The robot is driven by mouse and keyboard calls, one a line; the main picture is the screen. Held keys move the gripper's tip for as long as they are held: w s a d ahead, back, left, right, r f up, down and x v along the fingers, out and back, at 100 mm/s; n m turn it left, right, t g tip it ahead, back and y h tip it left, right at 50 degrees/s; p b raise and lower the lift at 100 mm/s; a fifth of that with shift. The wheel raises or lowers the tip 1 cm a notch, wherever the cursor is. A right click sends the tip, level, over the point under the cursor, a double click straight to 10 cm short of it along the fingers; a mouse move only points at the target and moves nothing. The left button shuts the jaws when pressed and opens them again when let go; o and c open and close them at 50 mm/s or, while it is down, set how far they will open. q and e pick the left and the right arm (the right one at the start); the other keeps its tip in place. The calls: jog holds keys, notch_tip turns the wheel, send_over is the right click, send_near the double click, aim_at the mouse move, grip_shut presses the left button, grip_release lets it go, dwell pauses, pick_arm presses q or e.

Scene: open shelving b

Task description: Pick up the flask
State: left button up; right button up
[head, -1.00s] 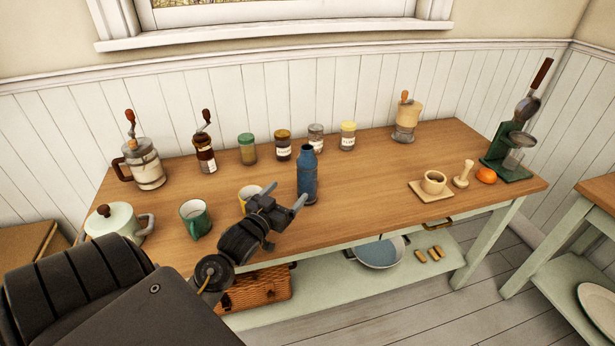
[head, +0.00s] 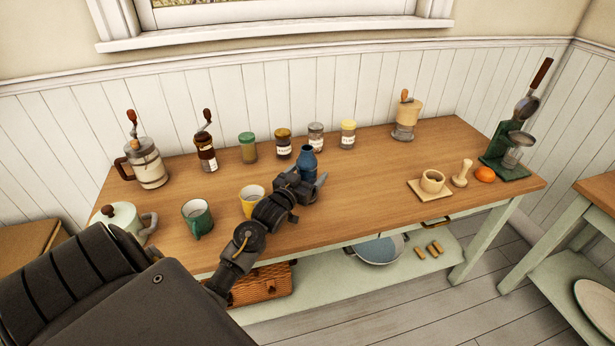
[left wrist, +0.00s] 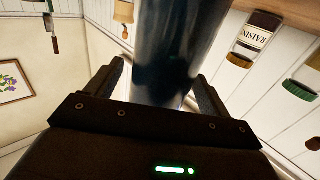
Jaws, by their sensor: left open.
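The blue flask (head: 307,161) stands upright on the wooden table in the head view, its lower part hidden behind my left gripper (head: 311,182). My left gripper is at the flask, with one finger showing to its right. In the left wrist view the flask (left wrist: 178,50) is a large dark blue cylinder between the two open fingers of the left gripper (left wrist: 160,88). I cannot tell whether a finger touches it. My right gripper is not in view.
A yellow mug (head: 251,203) and a green mug (head: 197,218) stand left of the gripper. Several jars, including a yellow-lidded one (head: 348,134), line the back. The table (head: 370,185) is clear between the flask and the wooden cup (head: 432,181).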

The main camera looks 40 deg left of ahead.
aim_at(301, 169)
pick_arm(q)
jog(key=shift+r, duration=0.1)
jog(key=c, duration=1.6)
jog(key=shift+o, duration=0.2)
jog(key=shift+r, duration=0.45)
notch_tip(301, 169, up, 3)
jog(key=shift+s+f+b, duration=0.1)
jog(key=shift+s+b, duration=0.05)
jog(key=shift+b, duration=0.25)
jog(key=s+d+r, duration=0.2)
jog(key=s+r, duration=0.7)
jog(key=s, duration=0.4)
jog(key=shift+s+r, duration=0.15)
jog(key=shift+s, duration=0.15)
